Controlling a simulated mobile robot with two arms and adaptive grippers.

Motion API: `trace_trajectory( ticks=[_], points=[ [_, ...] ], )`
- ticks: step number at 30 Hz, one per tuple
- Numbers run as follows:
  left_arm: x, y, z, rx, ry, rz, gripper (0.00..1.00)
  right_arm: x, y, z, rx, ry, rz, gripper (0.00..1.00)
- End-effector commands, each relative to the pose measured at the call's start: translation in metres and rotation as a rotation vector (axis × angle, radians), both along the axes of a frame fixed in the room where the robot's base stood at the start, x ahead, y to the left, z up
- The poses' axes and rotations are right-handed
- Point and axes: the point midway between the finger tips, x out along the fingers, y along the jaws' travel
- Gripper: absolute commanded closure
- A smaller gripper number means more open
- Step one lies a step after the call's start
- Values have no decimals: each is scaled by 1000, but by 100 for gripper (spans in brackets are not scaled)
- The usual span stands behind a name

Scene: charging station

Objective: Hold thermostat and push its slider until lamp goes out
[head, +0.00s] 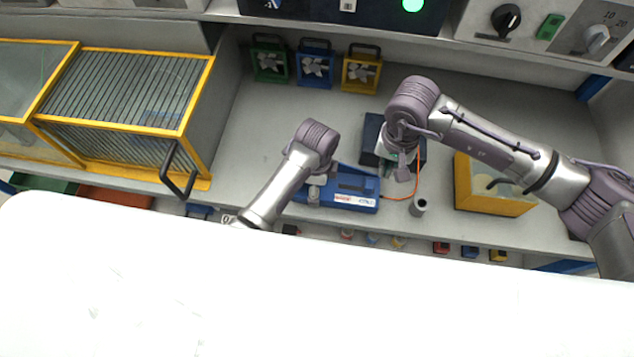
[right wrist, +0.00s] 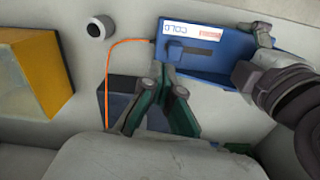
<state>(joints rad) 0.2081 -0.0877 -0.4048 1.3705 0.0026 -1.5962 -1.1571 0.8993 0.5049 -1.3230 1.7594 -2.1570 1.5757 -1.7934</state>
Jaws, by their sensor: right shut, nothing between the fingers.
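The thermostat (head: 345,202) is a blue box with a white and red label and a dark slider slot (right wrist: 190,49) on top. It lies on the bench and also shows in the right wrist view (right wrist: 222,66). My left gripper (head: 313,190) is at the thermostat's left end, touching or very close; whether its fingers are closed on it is unclear. My right gripper (head: 403,172) is shut and empty, right of the thermostat. In the right wrist view its fingertips (right wrist: 159,70) are just beside the thermostat's cable end. A round green light (head: 413,4) glows on the upper panel.
A dark blue block (head: 371,133) lies under my right gripper. An orange cable (head: 418,180) runs from the thermostat past a grey cylinder (head: 418,207). A yellow box (head: 480,193) stands at right, a yellow-framed cage (head: 125,122) at left, and small fans (head: 314,66) at the back.

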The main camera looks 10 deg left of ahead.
Motion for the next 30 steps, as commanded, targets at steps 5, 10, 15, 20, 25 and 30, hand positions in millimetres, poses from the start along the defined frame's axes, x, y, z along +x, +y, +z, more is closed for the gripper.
trace_trajectory(
  ticks=[5,10,15,20,25,30],
  points=[
    [0,0,0,0,-1,0,53,0,-7,-5,0,0,144,100],
    [0,0,0,0,-1,0,53,-1,-8,-15,0,1,173,100],
    [0,0,0,0,-1,0,53,-1,-8,-37,0,3,169,100],
    [0,0,0,0,-1,0,53,-1,-8,-60,0,2,169,100],
    [0,0,0,0,-1,0,53,-1,-8,-80,-1,0,169,100],
    [0,0,0,0,-1,0,53,0,-8,-91,1,-1,170,100]
  ],
)
